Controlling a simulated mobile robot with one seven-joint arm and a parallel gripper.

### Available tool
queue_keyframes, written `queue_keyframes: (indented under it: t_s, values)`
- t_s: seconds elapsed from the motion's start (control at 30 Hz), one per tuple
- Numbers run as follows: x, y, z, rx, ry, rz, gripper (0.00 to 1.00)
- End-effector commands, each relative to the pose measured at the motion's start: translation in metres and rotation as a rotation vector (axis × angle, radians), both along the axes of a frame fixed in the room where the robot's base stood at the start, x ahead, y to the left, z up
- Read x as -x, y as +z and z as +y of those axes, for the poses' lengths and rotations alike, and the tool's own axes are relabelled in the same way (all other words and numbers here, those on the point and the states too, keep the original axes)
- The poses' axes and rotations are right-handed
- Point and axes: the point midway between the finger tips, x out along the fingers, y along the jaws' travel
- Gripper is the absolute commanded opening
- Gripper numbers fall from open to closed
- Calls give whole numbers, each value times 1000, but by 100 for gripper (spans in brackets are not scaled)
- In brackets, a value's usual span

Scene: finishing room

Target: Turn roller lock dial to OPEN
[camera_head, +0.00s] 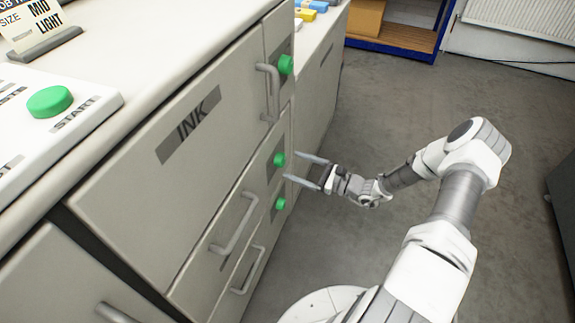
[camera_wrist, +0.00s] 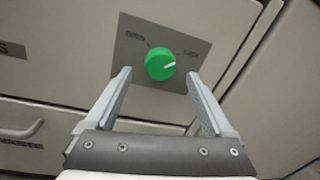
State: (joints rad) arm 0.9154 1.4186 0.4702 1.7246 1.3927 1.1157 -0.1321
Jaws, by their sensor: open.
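A green round dial (camera_wrist: 161,66) sits on a grey plate (camera_wrist: 190,45) on a cabinet front in the wrist view. Faint lettering is at its upper left, seemingly OPEN, and upper right, seemingly LOCK. Its white mark points right, toward the LOCK side. My gripper (camera_wrist: 160,78) is open, its fingers on either side of the lower part of the dial; contact cannot be told. In the head view my gripper (camera_head: 291,165) is beside the middle green dial (camera_head: 279,159), which appears to be this one.
Other green dials show above (camera_head: 286,64) and below (camera_head: 281,204) on the cabinet. Drawer handles (camera_head: 235,223) stick out left of the dials. The INK door (camera_head: 130,220) is shut. A green START button (camera_head: 49,101) is on the counter. Grey floor (camera_head: 390,100) right of the cabinet is clear.

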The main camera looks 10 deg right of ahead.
Motion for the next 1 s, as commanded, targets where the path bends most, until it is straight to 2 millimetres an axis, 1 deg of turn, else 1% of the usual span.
queue_keyframes:
  t_s: [0.03,0.1,0.23,0.33,0.6,0.67,0.7,0.87,1.0]
  values:
    - [-5,-2,7,0,2,0,88]
    - [-12,-2,15,1,2,0,88]
    - [-19,-1,24,1,1,-1,88]
    - [-22,0,27,1,0,0,88]
    - [-23,0,27,1,0,1,88]
    - [-23,0,27,1,0,1,77]
    - [-23,0,27,1,0,1,70]
    - [-23,0,27,1,0,1,41]
    - [-23,0,27,1,-1,0,16]
